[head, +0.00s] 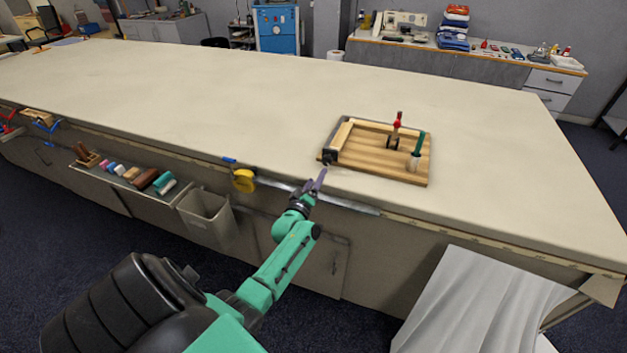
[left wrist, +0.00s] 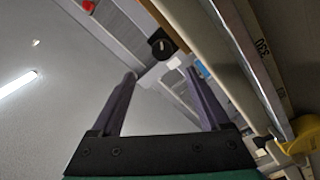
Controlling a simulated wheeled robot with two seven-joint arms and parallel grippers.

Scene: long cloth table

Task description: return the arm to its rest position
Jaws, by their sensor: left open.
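My left arm (head: 277,268) is teal and reaches up from the lower left in the head view. Its left gripper (head: 317,182) is at the table's front edge, just below the wooden board. In the left wrist view the left gripper (left wrist: 160,85) shows two purple fingers spread apart with nothing between them. It points upward there, past the table edge toward the ceiling. My right gripper is not in either view.
The long cloth table (head: 200,95) is mostly bare. A wooden board (head: 365,165) with a red-handled clamp (head: 397,123) and a green-handled tool (head: 418,146) lies near its front edge. A yellow tape measure (head: 243,180) and a grey bin (head: 208,217) are left of the gripper.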

